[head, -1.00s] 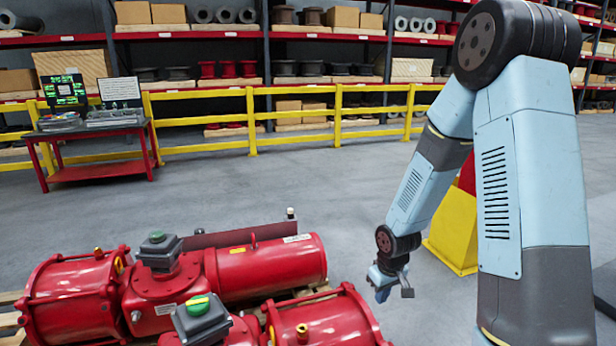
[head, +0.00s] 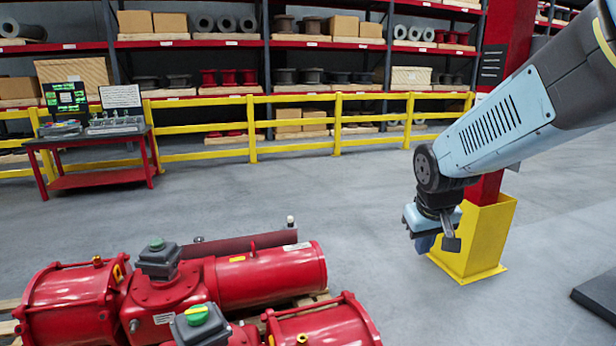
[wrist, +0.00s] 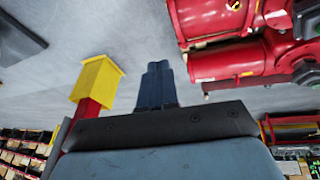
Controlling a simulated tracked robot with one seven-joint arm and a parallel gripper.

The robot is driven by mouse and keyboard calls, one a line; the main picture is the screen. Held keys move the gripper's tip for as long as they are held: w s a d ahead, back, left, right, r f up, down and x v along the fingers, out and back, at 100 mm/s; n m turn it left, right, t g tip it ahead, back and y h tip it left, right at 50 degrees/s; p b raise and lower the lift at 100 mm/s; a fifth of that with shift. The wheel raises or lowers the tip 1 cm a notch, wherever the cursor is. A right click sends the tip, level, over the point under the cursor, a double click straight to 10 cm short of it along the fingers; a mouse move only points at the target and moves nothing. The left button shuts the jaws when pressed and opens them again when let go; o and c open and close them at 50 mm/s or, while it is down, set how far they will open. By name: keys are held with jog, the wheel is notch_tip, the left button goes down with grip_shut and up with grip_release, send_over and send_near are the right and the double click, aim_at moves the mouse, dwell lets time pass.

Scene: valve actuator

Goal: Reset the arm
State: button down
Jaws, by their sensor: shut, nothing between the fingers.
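My arm (head: 510,125) reaches in from the right edge of the head view. My gripper (head: 432,243) hangs below its wrist, to the right of the red valve actuators and in front of the yellow post base. In the wrist view my gripper (wrist: 157,66) shows as two dark fingers side by side, shut and empty. The red valve actuators (head: 270,275) lie at the lower left of the head view, apart from my gripper. They also show at the upper right of the wrist view (wrist: 235,65).
A red post with a yellow base (head: 475,240) stands close behind my gripper. A yellow railing (head: 295,135) runs before the shelves (head: 300,45). A red table (head: 95,165) with screens stands at the left. A dark slab (head: 597,295) lies at the right. Floor between is clear.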

jog(key=s+r+m+t+y, duration=0.1)
jog(key=s+r, duration=0.8)
jog(key=s, duration=0.3)
jog(key=shift+s+a+r+m+t, duration=0.15)
jog(key=shift+s+m+t, duration=0.15)
jog(key=shift+s, duration=0.05)
